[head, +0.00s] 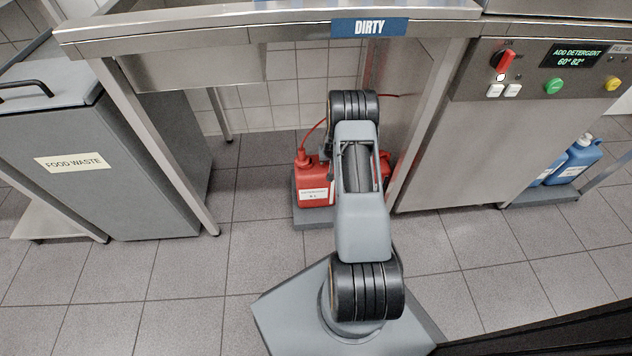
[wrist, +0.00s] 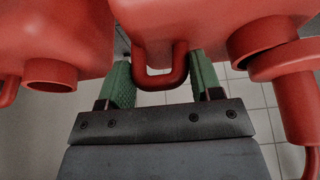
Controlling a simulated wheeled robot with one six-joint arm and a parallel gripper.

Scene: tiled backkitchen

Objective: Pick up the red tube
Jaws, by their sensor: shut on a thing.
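A thin red tube (head: 312,133) rises from the cap of a red canister (head: 313,187) in the head view and curves right behind my arm. In the wrist view, my gripper (wrist: 162,62) has its green-padded fingers on either side of a red loop handle (wrist: 165,80) of a red canister (wrist: 160,22). It is shut on this handle, not visibly on the thin tube. At the right of the wrist view, a red cap (wrist: 285,62) has a red stem (wrist: 296,118) running down from it. My arm hides the gripper in the head view.
The red canisters stand on a low grey tray (head: 312,217) under a steel table marked DIRTY (head: 250,27). A food waste bin (head: 90,150) is at the left. A steel dishwasher (head: 470,150) and a blue canister (head: 578,160) are at the right. Table legs flank the canisters.

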